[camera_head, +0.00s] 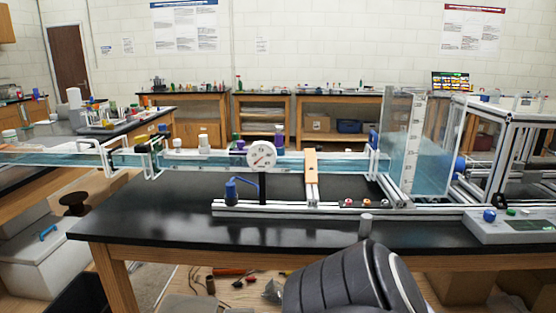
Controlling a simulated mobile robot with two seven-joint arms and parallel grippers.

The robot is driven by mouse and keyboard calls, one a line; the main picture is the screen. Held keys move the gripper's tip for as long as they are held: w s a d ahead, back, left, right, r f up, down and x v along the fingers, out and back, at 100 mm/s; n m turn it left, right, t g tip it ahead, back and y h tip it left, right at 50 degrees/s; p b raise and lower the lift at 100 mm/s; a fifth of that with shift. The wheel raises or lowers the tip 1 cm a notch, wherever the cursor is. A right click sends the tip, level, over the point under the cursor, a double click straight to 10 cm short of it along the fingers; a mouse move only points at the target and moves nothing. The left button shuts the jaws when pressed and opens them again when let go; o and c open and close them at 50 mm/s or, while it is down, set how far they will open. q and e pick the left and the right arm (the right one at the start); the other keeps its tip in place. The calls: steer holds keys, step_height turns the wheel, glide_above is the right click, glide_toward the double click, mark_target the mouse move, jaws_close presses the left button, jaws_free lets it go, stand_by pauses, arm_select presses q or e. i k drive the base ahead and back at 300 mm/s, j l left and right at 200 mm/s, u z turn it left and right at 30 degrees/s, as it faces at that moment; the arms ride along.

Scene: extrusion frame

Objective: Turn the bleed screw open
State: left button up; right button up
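I cannot pick out the bleed screw with certainty. The extrusion frame (290,209) lies on the black bench and carries a long clear channel of bluish water (330,164). A round white gauge (261,156) with a red needle stands on a dark post before the channel. A blue fitting (231,189) with a thin curved tube sits at the left of the frame. Several small coloured knobs (374,203) sit on the rail right of centre. A small grey cylinder (366,223) stands near the bench's front edge. Neither gripper is in view.
A clear water tank (407,145) stands at the right, beside an aluminium frame (492,118). A grey control box (510,226) with a blue knob sits at the front right. The black bench top (150,215) is clear at the left.

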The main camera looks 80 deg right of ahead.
mark_target(176, 142)
steer(key=z, duration=2.35)
